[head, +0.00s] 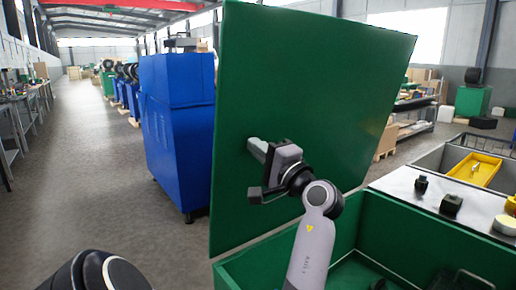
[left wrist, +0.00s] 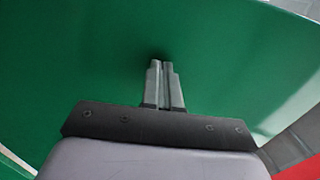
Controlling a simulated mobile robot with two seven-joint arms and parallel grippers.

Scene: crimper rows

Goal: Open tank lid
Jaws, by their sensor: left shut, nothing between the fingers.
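The green tank lid (head: 320,90) stands raised, close to upright, above the green tank (head: 290,255) in the head view. My left gripper (head: 255,148) is in front of the lid's inner face, its fingers shut and empty. In the left wrist view the shut fingertips (left wrist: 161,66) point at the lid's green surface (left wrist: 230,60), which fills most of the picture. I cannot tell whether the fingertips touch it. The tank's interior is partly hidden by my left arm; dark items lie inside it. My right gripper is not in view.
A grey worktop (head: 420,195) at the right holds small black blocks (head: 451,203). A yellow tray (head: 473,167) lies in a grey bin behind it. A blue machine (head: 178,120) stands behind the lid at left. The floor at left is open.

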